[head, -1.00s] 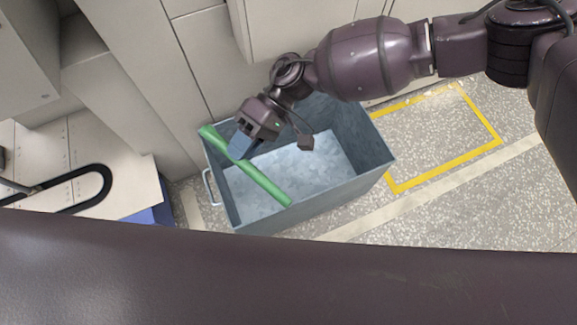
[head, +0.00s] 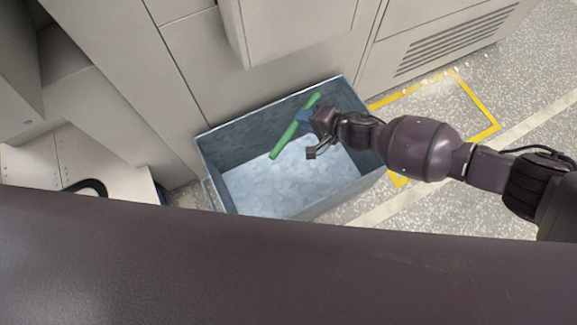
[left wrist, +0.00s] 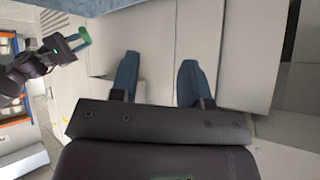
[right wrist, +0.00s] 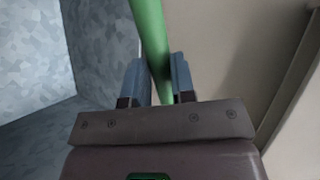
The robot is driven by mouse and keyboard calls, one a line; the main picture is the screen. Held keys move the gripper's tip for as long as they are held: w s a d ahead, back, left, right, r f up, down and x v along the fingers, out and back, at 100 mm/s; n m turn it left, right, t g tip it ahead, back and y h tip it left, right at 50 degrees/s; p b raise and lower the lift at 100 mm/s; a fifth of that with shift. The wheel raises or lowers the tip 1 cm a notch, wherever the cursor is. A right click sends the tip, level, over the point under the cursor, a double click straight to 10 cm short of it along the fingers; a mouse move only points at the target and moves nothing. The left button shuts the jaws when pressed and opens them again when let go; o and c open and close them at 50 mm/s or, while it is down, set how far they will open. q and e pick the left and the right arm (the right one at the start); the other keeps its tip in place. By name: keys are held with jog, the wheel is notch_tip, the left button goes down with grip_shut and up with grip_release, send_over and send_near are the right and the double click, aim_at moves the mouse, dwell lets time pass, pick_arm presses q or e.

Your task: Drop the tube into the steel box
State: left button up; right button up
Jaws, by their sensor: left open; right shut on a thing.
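The green tube (head: 284,141) is in my right gripper (head: 305,117), which is shut on it. In the head view the tube slants over the opening of the steel box (head: 222,130), near its right part. The right wrist view shows the tube (right wrist: 151,35) between the two fingers of the right gripper (right wrist: 158,80), with a grey wall of the box (right wrist: 95,45) to the left. My left gripper (left wrist: 157,82) is open and empty in the left wrist view. That view also shows the tube (left wrist: 84,36) in the right gripper, at the upper left.
Beige cabinets (head: 190,60) stand behind the box. A yellow floor marking (head: 480,105) lies to its right on speckled floor. A light worktop (head: 110,160) with a black curved part (head: 88,187) is at the left. My dark body covers the lower head view.

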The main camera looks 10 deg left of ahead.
pick_arm(q)
jog(key=b, duration=0.1)
jog(key=w+m+b, duration=0.1)
jog(key=w+b, duration=0.1)
jog(key=b, duration=0.1)
jog(key=shift+d+f+t, duration=0.3)
jog(key=shift+f, duration=0.05)
pick_arm(e)
notch_tip(320, 180, down, 9)
jog(key=d+m+t, duration=0.1)
jog(key=d, duration=0.1)
jog(key=shift+w+d+h, duration=0.35)
jog(key=shift+d+h, duration=0.05)
pick_arm(q)
jog(key=shift+s, duration=0.1)
pick_arm(e)
jog(key=shift+r+t, duration=0.15)
jog(key=shift+t, duration=0.15)
jog(key=o, duration=1)
pick_arm(q)
jog(key=shift+s, duration=0.1)
pick_arm(e)
jog(key=shift+m, duration=0.3)
